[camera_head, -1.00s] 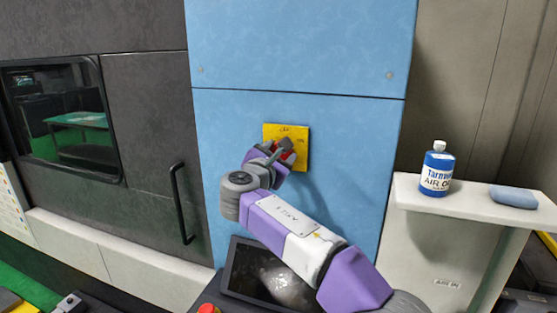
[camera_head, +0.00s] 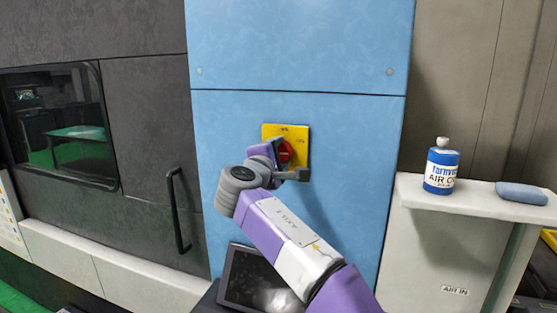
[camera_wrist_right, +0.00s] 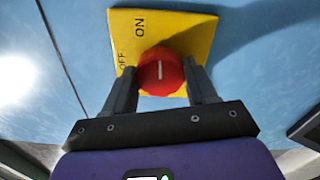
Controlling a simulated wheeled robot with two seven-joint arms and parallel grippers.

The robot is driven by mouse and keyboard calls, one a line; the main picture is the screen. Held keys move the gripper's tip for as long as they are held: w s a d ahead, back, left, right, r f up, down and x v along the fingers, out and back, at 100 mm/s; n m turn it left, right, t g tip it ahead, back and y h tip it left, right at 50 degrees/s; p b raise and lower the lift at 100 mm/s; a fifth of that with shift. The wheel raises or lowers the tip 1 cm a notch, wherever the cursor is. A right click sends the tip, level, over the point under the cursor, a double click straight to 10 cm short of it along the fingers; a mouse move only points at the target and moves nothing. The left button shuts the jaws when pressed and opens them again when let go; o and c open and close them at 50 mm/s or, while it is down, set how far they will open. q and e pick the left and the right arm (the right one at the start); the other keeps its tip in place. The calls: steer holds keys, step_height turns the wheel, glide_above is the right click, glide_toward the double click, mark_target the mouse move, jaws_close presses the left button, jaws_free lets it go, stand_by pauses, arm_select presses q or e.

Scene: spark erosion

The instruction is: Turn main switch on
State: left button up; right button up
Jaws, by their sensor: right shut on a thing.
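The main switch is a red round knob (camera_head: 286,151) on a yellow plate (camera_head: 298,133) fixed to the blue cabinet panel. In the right wrist view the knob (camera_wrist_right: 161,73) sits between the two fingers of my right gripper (camera_wrist_right: 163,88), which is shut on it. A short white mark on the knob stands upright in that picture. The plate (camera_wrist_right: 190,36) carries ON above and slightly left of the knob, and OFF at its left edge. In the head view the gripper partly hides the knob and plate. My left gripper is not in view.
A blue bottle (camera_head: 441,172) and a blue bar (camera_head: 522,193) stand on a pale shelf (camera_head: 470,203) at the right. A dark screen (camera_head: 258,278) is below the panel. A black door handle (camera_head: 178,210) is at the left. The blue panel (camera_head: 350,150) around the switch is clear.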

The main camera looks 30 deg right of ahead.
steer(key=shift+f+m, duration=0.1)
steer(key=shift+m, duration=0.6)
steer(key=o, duration=1.1)
steer(key=shift+c, duration=0.2)
steer(key=shift+a, duration=0.1)
steer(key=b+v, duration=0.2)
steer(key=v, duration=0.5)
steer(key=shift+s, duration=0.25)
steer(key=shift+a, duration=0.1)
